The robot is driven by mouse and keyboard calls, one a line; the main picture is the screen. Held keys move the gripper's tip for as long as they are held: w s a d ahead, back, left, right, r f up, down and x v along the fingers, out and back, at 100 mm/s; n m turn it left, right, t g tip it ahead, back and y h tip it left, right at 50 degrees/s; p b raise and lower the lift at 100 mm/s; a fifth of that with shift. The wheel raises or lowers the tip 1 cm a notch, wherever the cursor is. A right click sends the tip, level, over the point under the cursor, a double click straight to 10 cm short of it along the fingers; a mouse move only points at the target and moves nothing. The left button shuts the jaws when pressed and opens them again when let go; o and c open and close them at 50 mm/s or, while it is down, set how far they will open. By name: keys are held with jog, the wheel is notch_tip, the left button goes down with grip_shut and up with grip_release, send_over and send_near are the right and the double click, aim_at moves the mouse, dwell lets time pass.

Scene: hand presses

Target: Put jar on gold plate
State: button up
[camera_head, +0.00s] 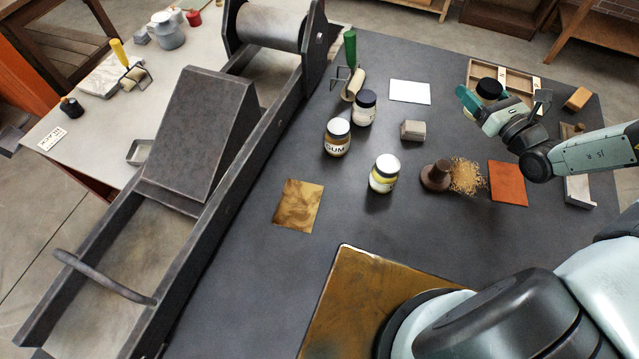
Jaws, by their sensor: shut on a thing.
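My gripper (487,104) is at the upper right, shut on a jar (489,88) with a black lid. The fingers and wrist hide most of this jar's body. It is over or just in front of the wooden tray; its height above the table is hard to tell. The gold plate (299,205) lies flat and bare on the dark table, left of centre and far from my gripper. Three other jars stand upright between them: one marked GUM (337,142), one with a dark lid (364,105) and one with yellowish contents (384,178).
A white plate (410,91), a grey block (413,130), a brown knobbed tool (436,176) beside brown shavings (467,175), and an orange plate (508,183) lie mid-table. The wooden tray (530,83) is behind. A long metal press (200,130) borders the left. Table around the gold plate is clear.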

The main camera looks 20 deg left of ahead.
aim_at(486, 80)
notch_tip(486, 80, up, 5)
jog(key=shift+f, duration=0.1)
jog(key=s+a+f+n+g+y, duration=0.1)
jog(key=s+a+n+g+y, duration=0.15)
jog(key=s+a, duration=0.55)
jog(key=s+a+f+n+g+y, duration=0.1)
jog(key=s+a+g, duration=0.25)
jog(key=a, duration=0.85)
jog(key=s+a+r+n+g+y, duration=0.1)
jog(key=s+a+n+g, duration=0.1)
jog(key=s+a, duration=0.35)
jog(key=s+a+n+g, duration=0.2)
jog(key=s+a, duration=0.1)
jog(key=s, duration=0.6)
jog(key=s+a+r+n+g+y, duration=0.1)
jog(key=s+a+g, duration=0.25)
jog(key=s, duration=0.35)
jog(key=shift+t+h, duration=0.25)
jog(key=shift+t, duration=0.2)
jog(key=f, duration=1.5)
jog(key=shift+s+a, duration=0.15)
jog(key=shift+s, duration=0.05)
jog(key=shift+f, duration=0.15)
